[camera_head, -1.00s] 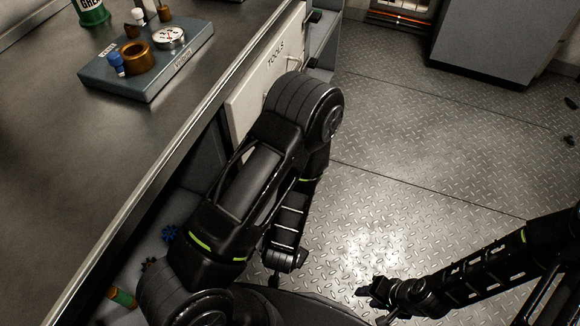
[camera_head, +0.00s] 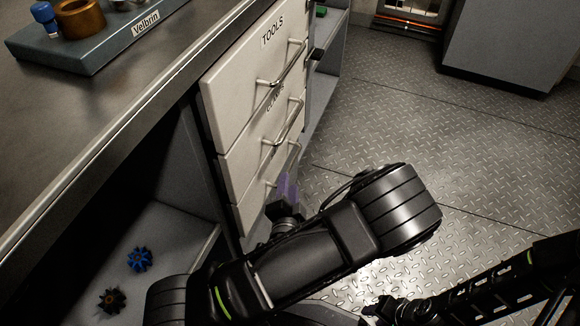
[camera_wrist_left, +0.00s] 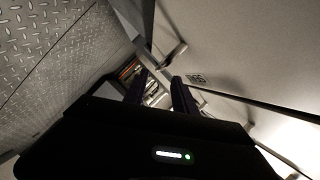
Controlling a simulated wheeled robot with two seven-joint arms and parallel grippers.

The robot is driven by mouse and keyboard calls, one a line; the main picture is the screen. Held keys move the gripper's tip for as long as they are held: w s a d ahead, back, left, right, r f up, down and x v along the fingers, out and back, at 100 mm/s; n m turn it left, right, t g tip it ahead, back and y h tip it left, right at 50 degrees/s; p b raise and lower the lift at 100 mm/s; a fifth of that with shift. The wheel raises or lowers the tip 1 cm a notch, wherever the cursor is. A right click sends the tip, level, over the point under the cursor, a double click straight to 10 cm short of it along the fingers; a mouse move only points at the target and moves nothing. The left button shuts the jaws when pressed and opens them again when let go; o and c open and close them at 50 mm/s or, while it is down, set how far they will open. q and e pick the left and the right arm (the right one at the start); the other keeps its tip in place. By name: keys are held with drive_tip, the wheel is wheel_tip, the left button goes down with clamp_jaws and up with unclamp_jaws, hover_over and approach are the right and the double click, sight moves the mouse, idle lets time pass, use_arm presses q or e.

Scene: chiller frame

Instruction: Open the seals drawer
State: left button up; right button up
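A cream drawer stack stands in the bench in the head view. The top drawer (camera_head: 250,80) reads TOOLS. The middle drawer (camera_head: 255,145) has a partly hidden label I cannot read fully. The lowest drawer (camera_head: 248,207) shows no readable label, as my arm and gripper cover part of it. Each has a metal bar handle, and all look shut. My left gripper (camera_head: 288,186), with purplish fingers, is beside the lowest drawer's handle (camera_head: 273,183). In the left wrist view its fingers (camera_wrist_left: 160,84) are apart; I cannot tell whether a handle lies between them. My right gripper (camera_head: 382,308) is low over the floor.
The grey bench top (camera_head: 110,130) runs along the left, with a labelled tray (camera_head: 95,50) on it. An open shelf (camera_head: 180,250) below holds a blue knob (camera_head: 139,259) and a dark one (camera_head: 111,300). Open metal floor (camera_head: 400,130) lies to the right.

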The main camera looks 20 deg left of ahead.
sight(290, 167)
use_arm(q)
drive_tip(key=shift+w, duration=0.1)
drive_tip(key=b+x, duration=0.3)
drive_tip(key=x, duration=0.3)
drive_tip(key=shift+w+a+f, duration=0.15)
drive_tip(key=shift+w+a, duration=0.2)
drive_tip(key=shift+w, duration=0.4)
clamp_jaws()
idle(0.8)
